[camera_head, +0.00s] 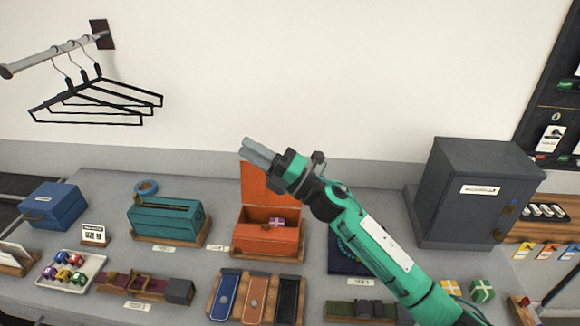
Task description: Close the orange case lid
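The orange case (270,239) stands on a wooden base on the grey table, with a small purple box (277,221) showing at its opening. Its orange lid (262,190) is open and stands upright at the back of the case. My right gripper (246,150) is at the lid's top edge in the picture, with its grey fingers close together and nothing visible between them. It covers the lid's upper right part. I cannot tell whether it touches the lid. My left gripper is out of view.
A teal box (165,218) stands left of the case, and a dark blue tray (342,262) lies to its right, partly behind my arm. Straps on a board (256,297) lie in front. A grey cabinet (473,195) stands at right. Hangers (95,100) hang at upper left.

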